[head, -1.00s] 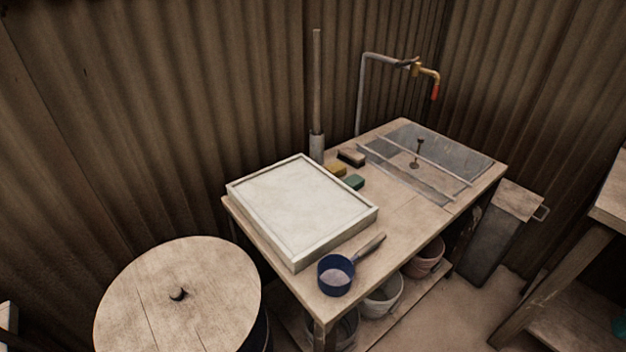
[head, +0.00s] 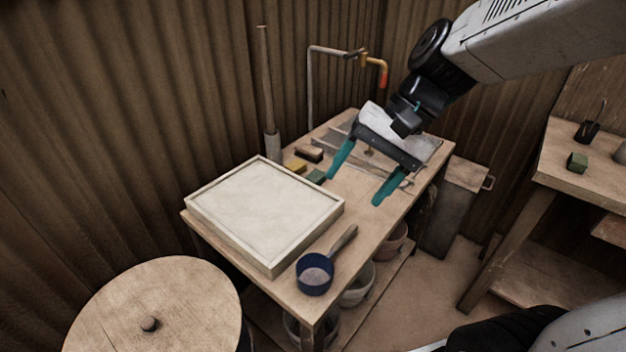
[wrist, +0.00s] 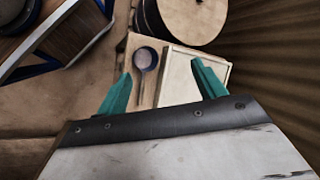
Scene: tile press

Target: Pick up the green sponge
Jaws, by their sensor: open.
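The green sponge (head: 316,176) lies on the wooden table (head: 368,215), just right of the white framed tray's far corner and beside a yellow sponge (head: 295,166). My gripper (head: 353,189) is open and empty, with teal fingers spread above the table. In the head view its left finger shows just right of the green sponge; the gripper looks higher than the table top. In the wrist view the open fingers (wrist: 160,85) frame the table from above, and I cannot make out the green sponge there.
A white framed tray (head: 265,210) fills the table's left part. A blue scoop (head: 314,276) lies at the front. A dark brush (head: 309,153) is behind the sponges. A sink (head: 338,149) with a tap (head: 384,72) is at the back. A round lidded barrel (head: 150,310) stands front left.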

